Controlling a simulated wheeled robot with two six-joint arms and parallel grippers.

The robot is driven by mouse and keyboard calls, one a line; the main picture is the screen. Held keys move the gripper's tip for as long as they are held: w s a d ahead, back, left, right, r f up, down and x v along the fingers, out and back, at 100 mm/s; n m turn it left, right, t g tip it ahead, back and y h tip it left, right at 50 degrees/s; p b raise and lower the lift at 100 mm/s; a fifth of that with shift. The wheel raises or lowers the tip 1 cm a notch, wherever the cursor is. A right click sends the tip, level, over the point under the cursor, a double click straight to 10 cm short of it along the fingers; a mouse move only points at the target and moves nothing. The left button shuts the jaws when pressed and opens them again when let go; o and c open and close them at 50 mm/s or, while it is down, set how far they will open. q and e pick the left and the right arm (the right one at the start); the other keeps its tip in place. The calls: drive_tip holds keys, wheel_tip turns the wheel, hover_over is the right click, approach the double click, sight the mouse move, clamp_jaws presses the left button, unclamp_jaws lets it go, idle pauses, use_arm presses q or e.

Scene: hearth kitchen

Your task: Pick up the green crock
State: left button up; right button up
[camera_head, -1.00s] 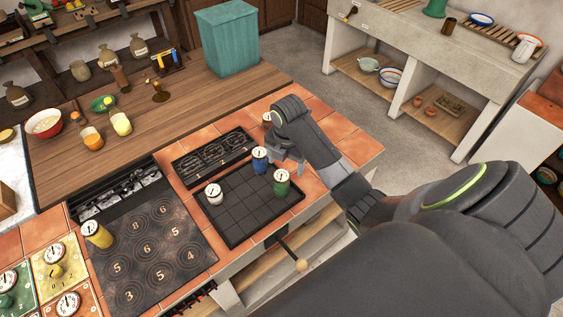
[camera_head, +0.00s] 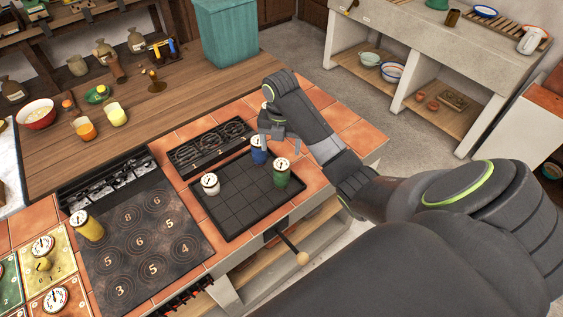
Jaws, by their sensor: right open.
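The green crock (camera_head: 281,173) is a small upright cylinder with a white dial-like lid. It stands near the right edge of the black gridded tray (camera_head: 237,203). A blue crock (camera_head: 258,151) stands behind and left of it, and a white crock (camera_head: 211,185) stands at the tray's left side. My right gripper (camera_head: 268,138) is open, close by the blue crock and behind the green crock, apart from the green one. The fingers partly overlap the blue crock's outline; whether they touch it I cannot tell. My left gripper is out of view.
A yellow crock (camera_head: 87,226) stands on the numbered dark hob (camera_head: 140,240) at left. A black burner rack (camera_head: 211,146) lies behind the tray. A wooden-knobbed lever (camera_head: 302,258) sticks out in front.

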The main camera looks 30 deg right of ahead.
sight(282, 164)
wheel_tip(282, 164, down, 6)
drive_tip(key=b, duration=0.5)
drive_tip(key=shift+f, duration=0.1)
drive_tip(key=shift+f+b, duration=0.65)
drive_tip(key=shift+f, duration=0.1)
drive_tip(key=shift+s+d+f+p, duration=0.1)
drive_tip(key=shift+f+p, duration=0.2)
drive_tip(key=shift+p, duration=0.1)
drive_tip(key=shift+f, duration=1.5)
drive_tip(key=shift+c, duration=0.3)
drive_tip(key=c, duration=1.3)
drive_tip(key=shift+o, duration=0.2)
drive_tip(key=shift+r, duration=0.1)
